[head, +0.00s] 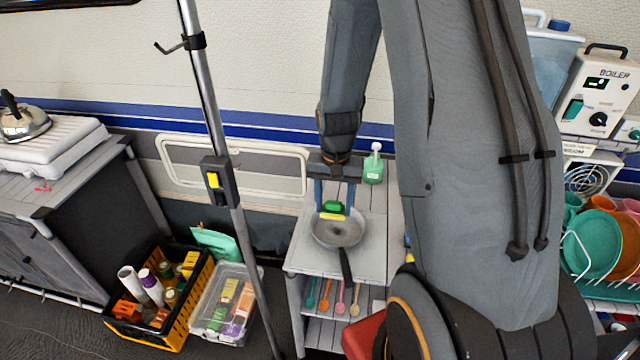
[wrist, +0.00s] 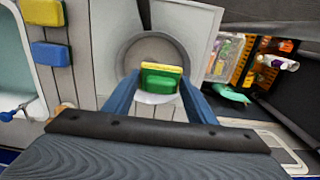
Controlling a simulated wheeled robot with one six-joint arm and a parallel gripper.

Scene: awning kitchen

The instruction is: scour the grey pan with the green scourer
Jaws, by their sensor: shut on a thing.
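The grey pan (head: 338,234) sits on the small grey side table (head: 375,250), its dark handle (head: 346,266) pointing toward the front edge. My gripper (head: 333,209) is shut on the green scourer (head: 333,207), which has a yellow layer on its lower side. The scourer is over the pan's far part; I cannot tell whether it touches the pan. In the wrist view the scourer (wrist: 160,77) is between my two blue fingers, with the pan (wrist: 125,54) behind it. The pan's handle is hidden in the wrist view.
A green soap bottle (head: 373,168) stands at the table's back. A yellow sponge (wrist: 42,12) and a blue sponge (wrist: 51,54) lie to the left in the wrist view. A metal pole (head: 226,190) stands left of the table. A yellow-black crate (head: 197,300) and clear bin (head: 207,318) are on the floor.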

